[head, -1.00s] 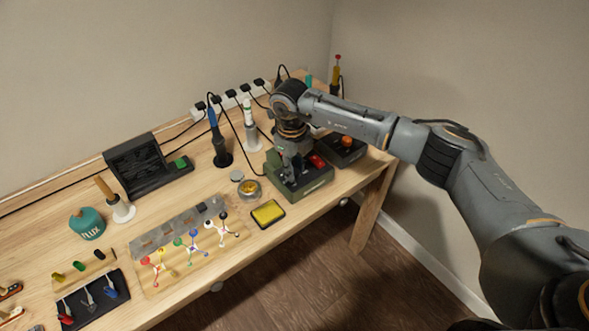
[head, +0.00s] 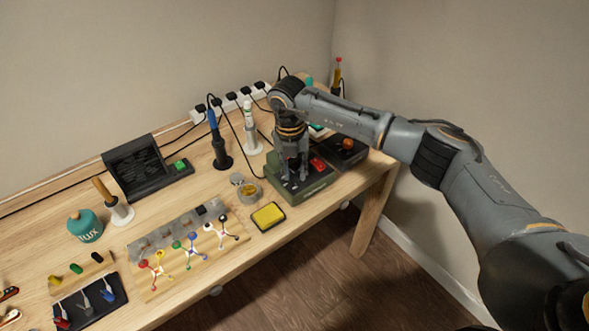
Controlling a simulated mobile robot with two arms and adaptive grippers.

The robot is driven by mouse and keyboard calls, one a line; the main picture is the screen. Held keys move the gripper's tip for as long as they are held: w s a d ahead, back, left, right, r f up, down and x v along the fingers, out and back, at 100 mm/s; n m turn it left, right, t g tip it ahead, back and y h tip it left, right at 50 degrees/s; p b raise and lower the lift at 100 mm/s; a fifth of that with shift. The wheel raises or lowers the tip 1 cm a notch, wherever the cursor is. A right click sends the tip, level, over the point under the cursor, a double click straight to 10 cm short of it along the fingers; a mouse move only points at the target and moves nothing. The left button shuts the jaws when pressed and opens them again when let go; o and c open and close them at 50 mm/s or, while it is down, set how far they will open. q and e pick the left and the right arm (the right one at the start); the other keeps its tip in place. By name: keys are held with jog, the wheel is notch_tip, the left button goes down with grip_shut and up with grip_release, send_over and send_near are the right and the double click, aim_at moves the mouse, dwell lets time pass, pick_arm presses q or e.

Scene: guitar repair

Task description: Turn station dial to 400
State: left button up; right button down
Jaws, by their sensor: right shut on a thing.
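The station (head: 304,190) is a dark green box with a red switch (head: 317,164) on its top, standing at the right part of the bench. My right gripper (head: 293,176) points straight down onto the top of the station, left of the red switch. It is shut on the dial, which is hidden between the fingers. The dial's setting cannot be read from here. My left gripper is not in view.
A yellow sponge (head: 268,216) lies in front of the station, with a round tin (head: 249,192) to its left. A black box with an orange knob (head: 347,143) stands close on the right. A blue-handled iron (head: 217,143) stands behind left. Cables run along the back.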

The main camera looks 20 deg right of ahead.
aim_at(293, 172)
jog(key=m+p, duration=0.1)
jog(key=m, duration=0.4)
jog(key=shift+w+r+m, duration=0.1)
jog(key=shift+m, duration=0.2)
jog(key=m+p, duration=0.1)
jog(key=m, duration=0.4)
jog(key=shift+m+y+p, duration=0.3)
jog(key=shift+m+p, duration=0.1)
jog(key=c, duration=1.1)
grip_release()
jog(key=shift+o, duration=0.2)
jog(key=shift+r, duration=0.1)
notch_tip(293, 172, up, 12)
jog(key=shift+w, duration=0.35)
jog(key=shift+a+f, duration=0.1)
jog(key=shift+f, duration=0.1)
